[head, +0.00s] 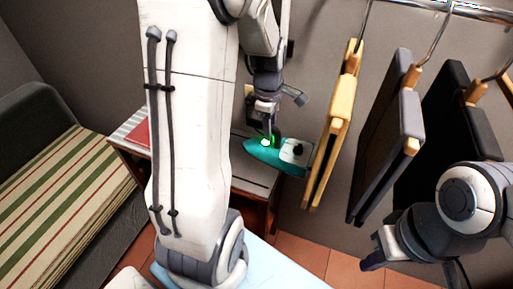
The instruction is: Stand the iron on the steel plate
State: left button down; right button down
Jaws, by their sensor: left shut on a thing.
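A teal iron (262,155) is in the middle of the head view, over a small wooden side table (262,207). My left gripper (268,137) comes down from above and is shut on the iron near its handle.
Wooden and dark hanging boards or garments (336,125) hang on hooks right of the iron, close to it. A red item (136,132) lies on the table's left part. A striped seat (65,190) stands at left. A pale blue surface (275,268) is in front.

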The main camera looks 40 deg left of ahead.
pick_arm(q)
jog(key=w+a+f+p, duration=0.1)
jog(key=a+f+p, duration=0.1)
jog(key=a+f, duration=0.8)
jog(key=shift+a+f, duration=0.3)
jog(key=shift+a, duration=0.35)
jog(key=shift+f, duration=0.1)
jog(key=c, duration=0.6)
grip_release()
jog(key=shift+f, duration=0.1)
